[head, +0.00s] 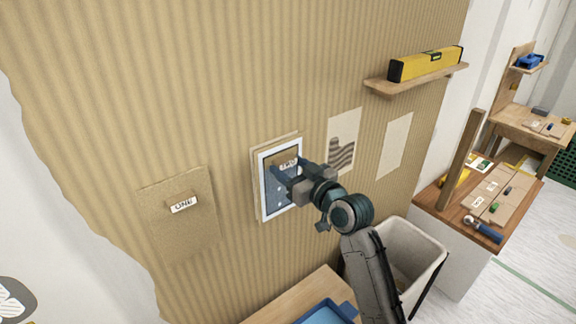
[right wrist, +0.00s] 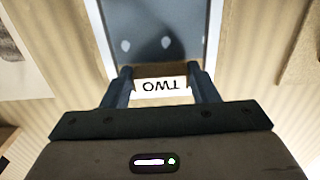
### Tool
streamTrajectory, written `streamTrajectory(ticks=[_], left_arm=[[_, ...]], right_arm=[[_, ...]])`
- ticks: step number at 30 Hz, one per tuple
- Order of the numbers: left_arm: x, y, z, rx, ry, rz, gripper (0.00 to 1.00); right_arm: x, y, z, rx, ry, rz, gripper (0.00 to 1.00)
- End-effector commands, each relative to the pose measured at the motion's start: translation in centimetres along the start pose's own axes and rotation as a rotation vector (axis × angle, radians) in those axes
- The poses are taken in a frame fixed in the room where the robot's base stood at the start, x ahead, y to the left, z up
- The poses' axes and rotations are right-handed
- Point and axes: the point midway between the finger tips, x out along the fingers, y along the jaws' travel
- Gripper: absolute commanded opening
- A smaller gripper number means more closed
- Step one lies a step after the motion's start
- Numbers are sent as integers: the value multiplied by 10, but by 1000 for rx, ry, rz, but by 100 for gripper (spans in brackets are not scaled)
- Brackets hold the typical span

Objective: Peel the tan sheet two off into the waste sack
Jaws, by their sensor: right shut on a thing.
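A tab with a white label reading TWO (right wrist: 160,87) sits between the fingers of my right gripper (head: 289,172), which is shut on it. The label also shows in the head view, partly behind the fingers. Around it is a blue print with a white border (head: 266,205), upright against the wall. A tan sheet edge (head: 257,192) shows along the print's left and top; most of that sheet is hidden. The pale waste sack (head: 433,249) stands open below and right of my right gripper, partly behind my arm. My left gripper is not in view.
A tan sheet with a tab labelled ONE (head: 183,205) is on the wall to the left. A striped print (head: 343,142) and a plain sheet (head: 394,146) hang to the right. A shelf (head: 417,78) holds a yellow level. A blue tray (head: 325,313) lies on a bench below.

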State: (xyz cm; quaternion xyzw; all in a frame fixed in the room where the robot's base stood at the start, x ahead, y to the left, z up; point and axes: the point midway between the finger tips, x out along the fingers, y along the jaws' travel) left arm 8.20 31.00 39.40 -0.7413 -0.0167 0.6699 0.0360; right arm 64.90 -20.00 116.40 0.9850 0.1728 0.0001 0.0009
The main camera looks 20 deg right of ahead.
Motion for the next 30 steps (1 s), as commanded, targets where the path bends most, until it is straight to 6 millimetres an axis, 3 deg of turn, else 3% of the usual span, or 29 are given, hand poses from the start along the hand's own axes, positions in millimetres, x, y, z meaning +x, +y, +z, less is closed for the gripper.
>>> streamTrajectory(ticks=[30], left_arm=[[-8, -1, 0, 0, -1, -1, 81]], right_arm=[[-31, 0, 0, 0, 0, -1, 31]])
